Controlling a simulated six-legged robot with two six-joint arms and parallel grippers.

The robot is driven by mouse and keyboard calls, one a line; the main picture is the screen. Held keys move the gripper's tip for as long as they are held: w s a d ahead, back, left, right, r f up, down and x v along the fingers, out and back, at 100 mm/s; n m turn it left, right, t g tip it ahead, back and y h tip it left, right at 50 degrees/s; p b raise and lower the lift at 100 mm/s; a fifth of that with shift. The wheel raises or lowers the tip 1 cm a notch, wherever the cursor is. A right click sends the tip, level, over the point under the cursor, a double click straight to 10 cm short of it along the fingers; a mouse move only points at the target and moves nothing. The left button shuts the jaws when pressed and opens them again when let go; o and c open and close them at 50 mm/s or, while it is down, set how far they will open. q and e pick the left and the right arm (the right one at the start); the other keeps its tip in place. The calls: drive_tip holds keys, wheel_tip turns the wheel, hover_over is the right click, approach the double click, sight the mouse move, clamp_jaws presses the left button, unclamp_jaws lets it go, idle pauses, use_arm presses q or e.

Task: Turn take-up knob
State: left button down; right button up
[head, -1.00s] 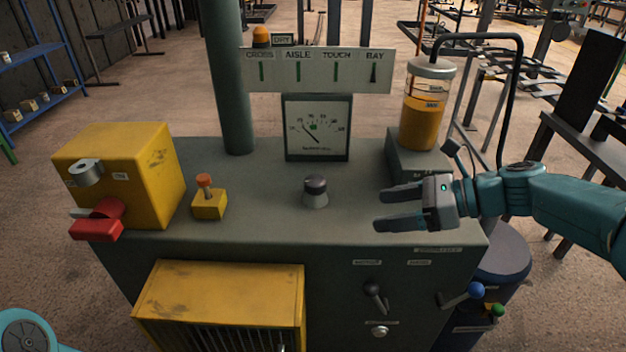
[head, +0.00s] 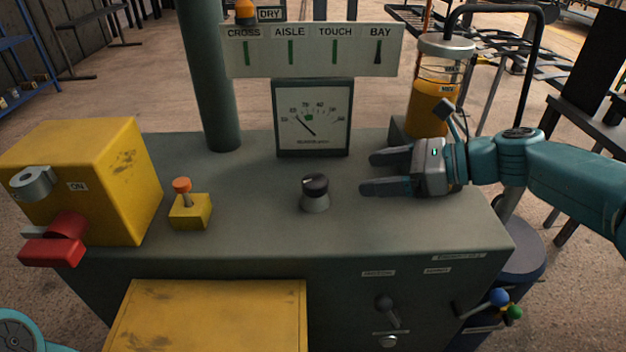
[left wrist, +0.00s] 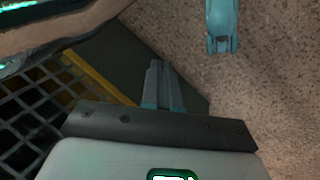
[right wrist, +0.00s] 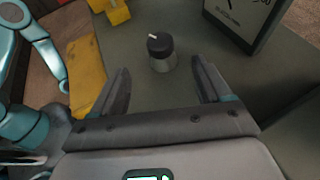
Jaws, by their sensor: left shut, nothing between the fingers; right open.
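The take-up knob is most likely the dark round knob (head: 315,188) on a grey conical base, standing upright on the cabinet top in front of the gauge. In the right wrist view the knob (right wrist: 160,46) has a pale mark on its top and sits beyond the open fingers. My right gripper (head: 374,174) is open and empty, to the right of the knob, fingers pointing left toward it, not touching. In the left wrist view my left gripper (left wrist: 162,86) is shut and empty, low beside the cabinet. In the head view only part of my left arm shows at the lower left corner.
A gauge (head: 313,117) stands behind the knob. A yellow box (head: 90,185) with a red handle and a small yellow block (head: 190,212) with an orange button are to the left. A jar of amber liquid (head: 432,100) is behind my right gripper. The cabinet top (head: 250,190) around the knob is clear.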

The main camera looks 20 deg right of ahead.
sight(318, 179)
drive_tip(key=b+x, duration=0.2)
drive_tip(key=x, duration=0.9)
drive_tip(key=shift+s+a+f, duration=0.1)
drive_tip(key=shift+a+f, duration=0.05)
drive_tip(key=shift+f, duration=0.05)
drive_tip(key=shift+w+a+f+b, duration=0.15)
drive_tip(key=shift+w+a+b, duration=0.2)
drive_tip(key=shift+w+a, duration=0.15)
drive_tip(key=c, duration=1)
drive_tip(key=shift+o, duration=0.2)
